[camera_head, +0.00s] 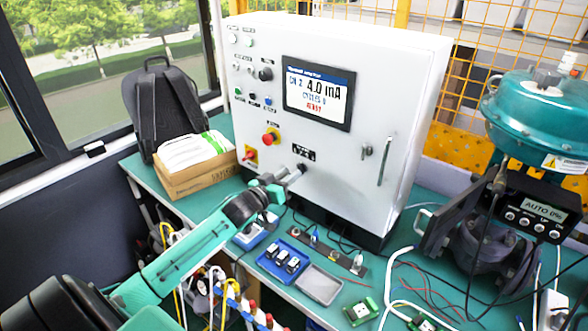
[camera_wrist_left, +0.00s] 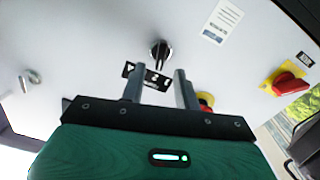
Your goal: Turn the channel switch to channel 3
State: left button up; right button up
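The white control cabinet (camera_head: 335,185) stands on the green bench; its screen (camera_head: 318,92) reads CH 2 and 4.0 mA. A black rotary knob (camera_wrist_left: 160,50), which looks like the channel switch, shows in the left wrist view beside a black label plate (camera_wrist_left: 133,70). My left gripper (camera_head: 286,179) is open and empty in front of the lower panel. In the left wrist view its fingers (camera_wrist_left: 159,88) are spread, with the knob ahead beyond the tips.
A red emergency button (camera_head: 270,138) and a red-and-yellow switch (camera_head: 250,155) sit left of the label plate. A blue tray (camera_head: 268,262), a grey tray (camera_head: 319,285) and loose cables lie on the bench below. A teal valve actuator (camera_head: 538,115) stands at right.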

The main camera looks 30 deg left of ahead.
aim_at(301, 169)
pick_arm(q)
jog(key=shift+w+d, duration=0.15)
jog(key=shift+w, duration=1.4)
jog(key=shift+c, duration=0.2)
grip_shut()
